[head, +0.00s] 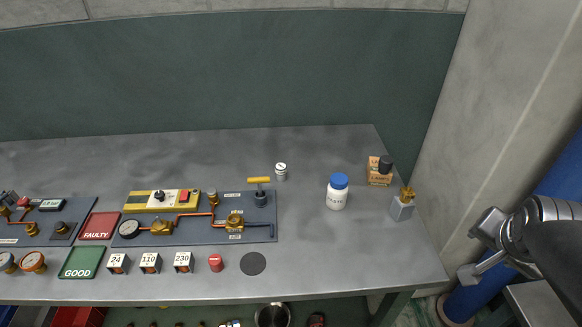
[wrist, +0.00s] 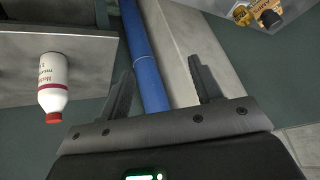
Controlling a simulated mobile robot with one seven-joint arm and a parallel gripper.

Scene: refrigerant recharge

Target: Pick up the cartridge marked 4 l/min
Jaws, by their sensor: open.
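I cannot read a 4 l/min mark in either view. Two small round pieces could be cartridges. One is a pale silver cylinder with a white top (head: 281,171) at the back of the bench, and the other is a red cylinder (head: 216,262) near the front, beside the 230 block. The marks on both are too small to tell. My gripper (head: 472,251) is at the right, beyond the bench's right edge and far from both. Its fingers are apart and empty, as the wrist view (wrist: 162,82) also shows.
A blue-capped white bottle (head: 337,193), an orange box (head: 379,176) and a grey block with a brass fitting (head: 402,206) stand on the right of the bench (head: 330,255). A valve panel (head: 195,230) fills the left middle. A concrete wall (head: 490,110) rises at right.

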